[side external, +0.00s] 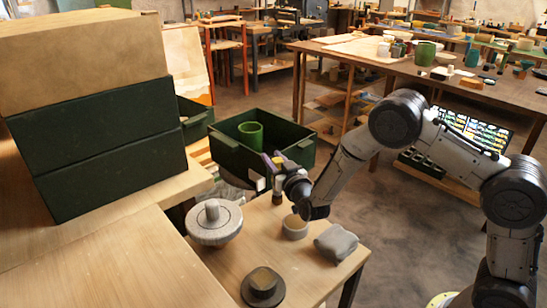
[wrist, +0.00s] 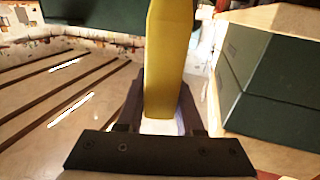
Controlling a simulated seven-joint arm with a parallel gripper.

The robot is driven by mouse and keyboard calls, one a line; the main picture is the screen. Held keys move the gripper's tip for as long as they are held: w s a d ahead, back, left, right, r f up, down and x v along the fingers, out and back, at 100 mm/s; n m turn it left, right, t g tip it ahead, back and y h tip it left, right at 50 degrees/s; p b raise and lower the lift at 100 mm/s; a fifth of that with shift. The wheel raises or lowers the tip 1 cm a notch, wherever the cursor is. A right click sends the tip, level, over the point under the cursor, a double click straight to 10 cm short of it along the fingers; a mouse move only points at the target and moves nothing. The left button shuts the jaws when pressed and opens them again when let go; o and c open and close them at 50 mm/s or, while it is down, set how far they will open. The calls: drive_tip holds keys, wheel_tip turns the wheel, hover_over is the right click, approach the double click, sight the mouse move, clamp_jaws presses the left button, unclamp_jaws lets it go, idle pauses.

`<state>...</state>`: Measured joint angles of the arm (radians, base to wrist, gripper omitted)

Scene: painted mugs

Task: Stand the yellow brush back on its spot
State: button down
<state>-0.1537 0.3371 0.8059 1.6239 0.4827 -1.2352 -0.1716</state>
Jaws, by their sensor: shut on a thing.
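My gripper (side external: 272,163) is above the back part of the small wooden table, beside the green crate. In the wrist view its two fingers (wrist: 160,115) are shut on the yellow brush (wrist: 168,60), which runs up the middle of the picture and out at the top edge. I cannot pick out the brush's spot.
The small table (side external: 310,275) bears a grey round wheel-like piece (side external: 214,228), a small beige pot (side external: 295,229), a grey lump (side external: 336,244) and a dark hat-shaped piece (side external: 263,287). A green crate (side external: 227,158) holding a green mug (side external: 251,134) stands behind. Stacked dark boxes (side external: 110,165) are at left.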

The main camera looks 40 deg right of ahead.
drive_tip(key=shift+f, duration=0.5)
idle(0.3)
drive_tip(key=shift+c, duration=2.3)
unclamp_jaws()
drive_tip(key=v, duration=0.8)
